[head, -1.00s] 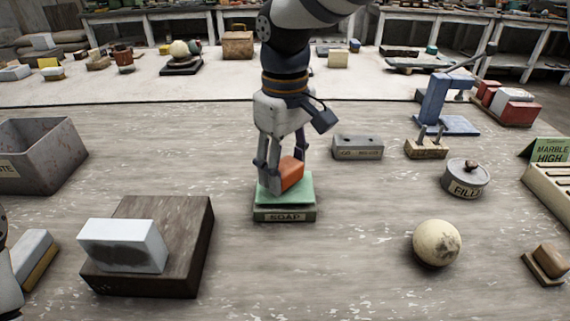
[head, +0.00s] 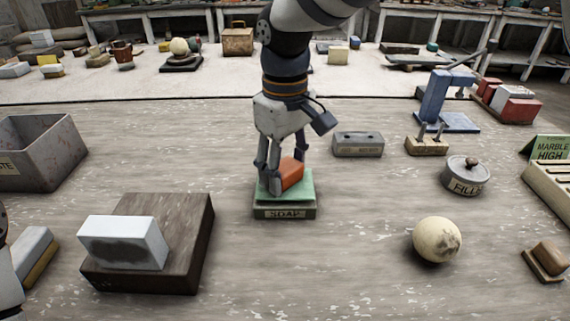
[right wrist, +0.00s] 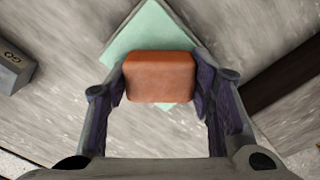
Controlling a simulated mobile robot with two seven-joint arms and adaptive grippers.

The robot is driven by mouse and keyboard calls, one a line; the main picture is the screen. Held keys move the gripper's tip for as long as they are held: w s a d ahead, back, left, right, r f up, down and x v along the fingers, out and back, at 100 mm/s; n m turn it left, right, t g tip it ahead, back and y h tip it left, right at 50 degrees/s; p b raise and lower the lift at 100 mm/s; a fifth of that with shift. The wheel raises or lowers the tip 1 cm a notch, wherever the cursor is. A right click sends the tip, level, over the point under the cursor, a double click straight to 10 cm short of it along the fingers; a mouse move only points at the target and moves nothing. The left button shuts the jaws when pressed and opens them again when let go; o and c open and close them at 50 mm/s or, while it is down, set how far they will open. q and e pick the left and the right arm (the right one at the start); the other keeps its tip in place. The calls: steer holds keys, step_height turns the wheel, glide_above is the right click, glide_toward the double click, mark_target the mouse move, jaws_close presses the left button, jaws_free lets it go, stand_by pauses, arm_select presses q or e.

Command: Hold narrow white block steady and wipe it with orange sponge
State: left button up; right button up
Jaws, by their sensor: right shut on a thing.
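The narrow white block (head: 124,241) lies on a dark brown wooden board (head: 186,225) at the lower left. Its front face has a dark grey smudge. The orange sponge (head: 292,173) is at the green soap stand (head: 284,212) in the middle of the table. My right gripper (head: 277,180) is shut on the sponge, just over the green top; I cannot tell whether the sponge touches it. In the right wrist view the sponge (right wrist: 160,77) sits between both fingers, with the pale green top (right wrist: 150,35) beyond it. Of my left arm only a sliver shows at the left edge; its gripper is out of view.
A grey bin (head: 42,152) stands at the left, and a white and tan block (head: 34,255) lies left of the board. To the right are a grey block (head: 358,144), a round tin (head: 467,176) and a plaster sphere (head: 437,240). The front middle is clear.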

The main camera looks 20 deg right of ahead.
mark_target(285, 166)
steer(key=shift+f, duration=0.65)
stand_by(0.8)
steer(key=shift+r+p, duration=0.45)
steer(key=shift+r, duration=3.1)
